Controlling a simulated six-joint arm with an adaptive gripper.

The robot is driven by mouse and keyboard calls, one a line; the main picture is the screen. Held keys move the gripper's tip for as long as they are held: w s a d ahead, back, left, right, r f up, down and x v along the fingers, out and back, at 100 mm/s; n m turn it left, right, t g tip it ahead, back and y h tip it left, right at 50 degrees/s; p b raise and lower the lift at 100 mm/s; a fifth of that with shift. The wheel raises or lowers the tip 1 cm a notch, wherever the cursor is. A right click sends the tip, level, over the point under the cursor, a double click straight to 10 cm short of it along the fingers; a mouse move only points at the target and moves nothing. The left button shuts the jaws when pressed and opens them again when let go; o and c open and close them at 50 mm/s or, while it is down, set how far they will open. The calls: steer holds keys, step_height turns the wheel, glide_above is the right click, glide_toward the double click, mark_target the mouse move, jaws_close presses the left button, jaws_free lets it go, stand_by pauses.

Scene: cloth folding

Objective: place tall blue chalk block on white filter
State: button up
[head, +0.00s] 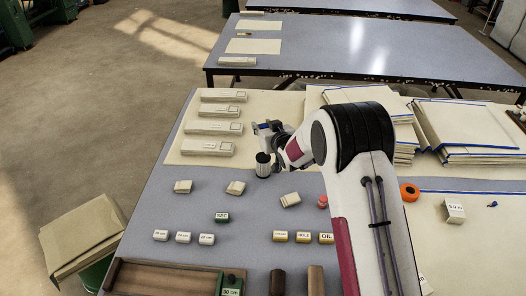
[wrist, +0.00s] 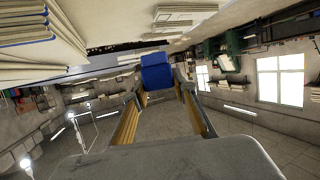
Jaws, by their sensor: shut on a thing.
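My gripper (head: 266,130) reaches over the cream sheet at the table's far left part. In the wrist view, my gripper's two fingers (wrist: 158,88) are closed on a blue block (wrist: 156,72) at their tips. In the head view the block is small and partly hidden by the gripper, so its full shape is unclear. A small upright cylinder with white sides and a dark top, seemingly the white filter (head: 262,168), stands just below the gripper in the head view, near the sheet's front edge. The gap between block and filter cannot be told.
Several long pale boxes (head: 206,148) lie on the cream sheet to the left. Stacks of blue-edged cloth (head: 465,125) fill the right. A wooden tray (head: 165,278) is in front.

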steer(key=shift+f, duration=2.65)
steer(key=shift+f, duration=1.9)
steer(key=shift+f, duration=0.2)
steer(key=o, duration=1.1)
steer(key=shift+r, duration=0.2)
steer(key=v, duration=1.2)
